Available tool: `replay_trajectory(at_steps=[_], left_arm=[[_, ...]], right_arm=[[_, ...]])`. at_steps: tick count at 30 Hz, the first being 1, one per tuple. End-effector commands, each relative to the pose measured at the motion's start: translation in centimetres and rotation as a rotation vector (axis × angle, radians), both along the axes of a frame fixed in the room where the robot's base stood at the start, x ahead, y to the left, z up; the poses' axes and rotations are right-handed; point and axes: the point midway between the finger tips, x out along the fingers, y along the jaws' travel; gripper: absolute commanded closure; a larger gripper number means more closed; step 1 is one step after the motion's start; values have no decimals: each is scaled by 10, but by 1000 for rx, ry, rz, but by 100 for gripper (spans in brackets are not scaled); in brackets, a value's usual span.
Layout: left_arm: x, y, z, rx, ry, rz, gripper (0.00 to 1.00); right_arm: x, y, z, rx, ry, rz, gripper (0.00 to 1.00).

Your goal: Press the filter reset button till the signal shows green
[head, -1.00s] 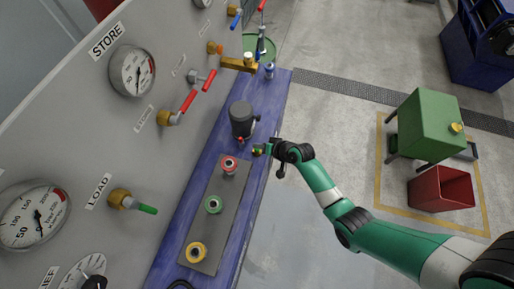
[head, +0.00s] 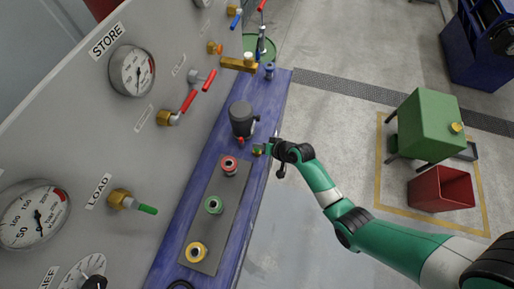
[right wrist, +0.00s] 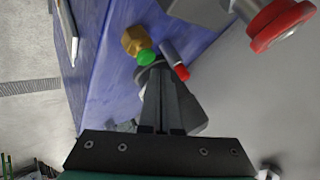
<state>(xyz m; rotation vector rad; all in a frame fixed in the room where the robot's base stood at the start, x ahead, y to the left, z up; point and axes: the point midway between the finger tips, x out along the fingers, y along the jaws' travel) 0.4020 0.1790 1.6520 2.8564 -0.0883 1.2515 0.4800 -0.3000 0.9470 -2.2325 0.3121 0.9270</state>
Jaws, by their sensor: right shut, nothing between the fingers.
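The filter (head: 242,118) is a dark grey canister on the blue runout table, with a small red-tipped part (head: 240,141) at its near side. In the right wrist view a brass fitting with a green tip (right wrist: 146,56) shows beside a red-tipped grey cylinder (right wrist: 180,68). I cannot tell for sure which is the reset button and which the signal. My right gripper (head: 263,149) is beside the filter at the table's right edge. In the right wrist view its fingers (right wrist: 162,85) are shut, with their tips close to both parts; contact is unclear. My left gripper is not in view.
The grey panel (head: 75,130) with gauges and valve handles rises at left. Open floor lies right, with a green cabinet (head: 430,125) and red bin (head: 440,190).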

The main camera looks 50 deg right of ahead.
Motion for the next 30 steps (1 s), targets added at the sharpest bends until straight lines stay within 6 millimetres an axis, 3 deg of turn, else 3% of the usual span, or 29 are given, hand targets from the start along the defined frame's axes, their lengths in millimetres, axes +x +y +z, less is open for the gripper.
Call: replay_trajectory(at_steps=[30], left_arm=[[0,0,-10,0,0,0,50]], right_arm=[[0,0,-12,0,0,0,100]])
